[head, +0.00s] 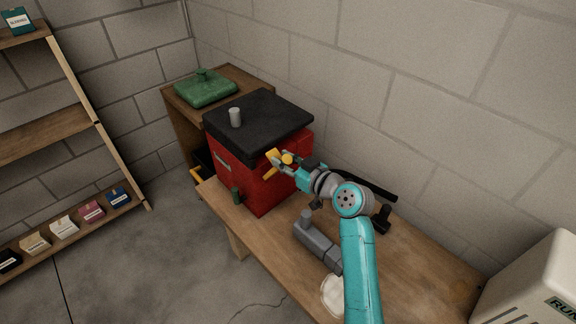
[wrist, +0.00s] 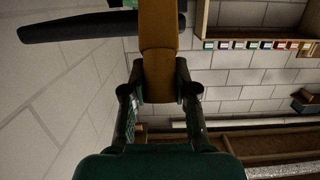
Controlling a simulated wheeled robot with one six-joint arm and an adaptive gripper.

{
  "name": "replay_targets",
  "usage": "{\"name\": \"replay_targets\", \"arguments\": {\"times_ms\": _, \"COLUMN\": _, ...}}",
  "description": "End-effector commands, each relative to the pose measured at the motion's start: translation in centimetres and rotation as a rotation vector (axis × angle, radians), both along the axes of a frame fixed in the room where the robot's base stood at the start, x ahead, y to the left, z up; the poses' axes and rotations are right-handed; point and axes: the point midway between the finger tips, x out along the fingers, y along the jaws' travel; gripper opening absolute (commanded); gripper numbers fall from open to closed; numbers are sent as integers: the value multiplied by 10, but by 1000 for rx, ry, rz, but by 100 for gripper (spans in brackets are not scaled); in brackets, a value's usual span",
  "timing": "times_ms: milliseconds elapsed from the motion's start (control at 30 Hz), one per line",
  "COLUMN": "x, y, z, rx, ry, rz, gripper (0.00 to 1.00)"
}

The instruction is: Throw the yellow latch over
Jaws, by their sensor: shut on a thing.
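The yellow latch (head: 272,156) is on the side of the red box (head: 262,185) with the black lid, just below the lid's edge. My gripper (head: 281,162) reaches in from the right and is shut on the latch. In the wrist view the latch (wrist: 159,40) appears as a wide orange-yellow bar between the two fingers of my gripper (wrist: 159,72). The fingers hide part of the latch in the head view, and I cannot tell its exact angle.
A black bar (head: 370,187) sits right of the box, close behind my wrist. A grey tool-like object (head: 318,242) and a white bowl-like thing (head: 333,294) lie on the wooden bench (head: 415,275). A cream case (head: 535,285) stands at far right.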

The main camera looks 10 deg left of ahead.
Motion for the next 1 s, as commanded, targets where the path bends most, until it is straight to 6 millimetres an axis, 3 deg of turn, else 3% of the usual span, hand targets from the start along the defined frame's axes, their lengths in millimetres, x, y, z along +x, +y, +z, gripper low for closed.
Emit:
{"name": "replay_targets", "arguments": {"times_ms": 200, "x": 15, "y": 21, "z": 16, "rx": -142, "ry": 97, "rz": 1, "gripper": 0}}
{"name": "replay_targets", "arguments": {"times_ms": 500, "x": 35, "y": 48, "z": 24, "rx": -333, "ry": 240, "rz": 0, "gripper": 0}}
{"name": "replay_targets", "arguments": {"times_ms": 1000, "x": 50, "y": 68, "z": 23, "rx": -483, "ry": 350, "rz": -1, "gripper": 0}}
